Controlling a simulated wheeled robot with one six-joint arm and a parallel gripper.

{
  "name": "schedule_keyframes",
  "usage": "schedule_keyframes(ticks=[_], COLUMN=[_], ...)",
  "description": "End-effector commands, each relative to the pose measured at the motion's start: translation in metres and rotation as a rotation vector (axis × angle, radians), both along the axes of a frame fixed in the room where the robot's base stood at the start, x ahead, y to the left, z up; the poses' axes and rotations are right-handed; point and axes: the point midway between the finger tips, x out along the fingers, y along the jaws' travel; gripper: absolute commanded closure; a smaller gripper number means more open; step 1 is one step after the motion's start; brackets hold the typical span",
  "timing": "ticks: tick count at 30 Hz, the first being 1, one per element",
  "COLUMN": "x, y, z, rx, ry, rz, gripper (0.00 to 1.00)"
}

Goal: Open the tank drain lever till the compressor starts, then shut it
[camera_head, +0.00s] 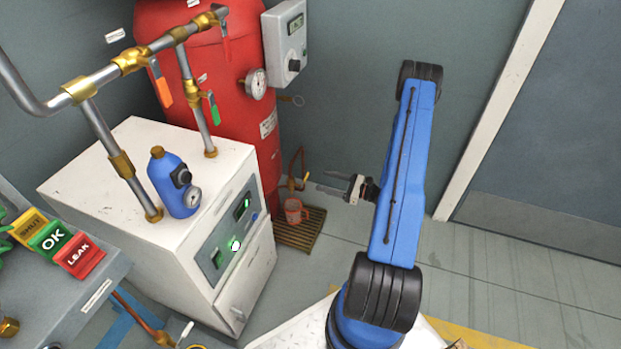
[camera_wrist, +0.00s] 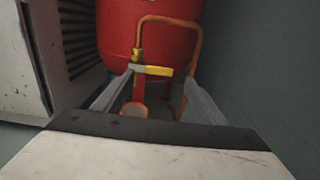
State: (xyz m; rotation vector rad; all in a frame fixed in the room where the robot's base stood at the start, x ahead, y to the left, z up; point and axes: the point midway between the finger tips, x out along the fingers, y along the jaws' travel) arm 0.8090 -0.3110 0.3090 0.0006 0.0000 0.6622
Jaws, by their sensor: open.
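The red tank (camera_head: 203,62) stands against the wall, and its lower end shows in the wrist view (camera_wrist: 110,35). A copper drain pipe (camera_wrist: 200,50) bends down beside it. The yellow drain lever (camera_wrist: 155,70) lies crosswise on the brass valve (camera_wrist: 137,54); the lever is small in the head view (camera_head: 306,181). My gripper (camera_head: 318,181) is open and points left toward the lever. In the wrist view its two fingers (camera_wrist: 155,94) stand on either side of the lever, with the lever at or just beyond their tips. I cannot tell whether they touch it.
A reddish cup (camera_head: 295,211) sits on a floor grate (camera_head: 300,236) under the drain. A white cabinet (camera_head: 125,205) stands left. Floor to the right is clear.

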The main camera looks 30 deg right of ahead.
Motion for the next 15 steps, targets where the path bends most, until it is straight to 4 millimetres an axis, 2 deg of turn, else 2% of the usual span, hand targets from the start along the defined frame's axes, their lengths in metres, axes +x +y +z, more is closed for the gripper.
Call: schedule_keyframes(ticks=[9,15], x=[0.039,0.054], y=[0.031,0.042], z=[0.0,0.0], rx=[-0.001,-0.001], ry=[-0.001,-0.001], rz=[0.003,0.001], gripper=[0.35,0.35])
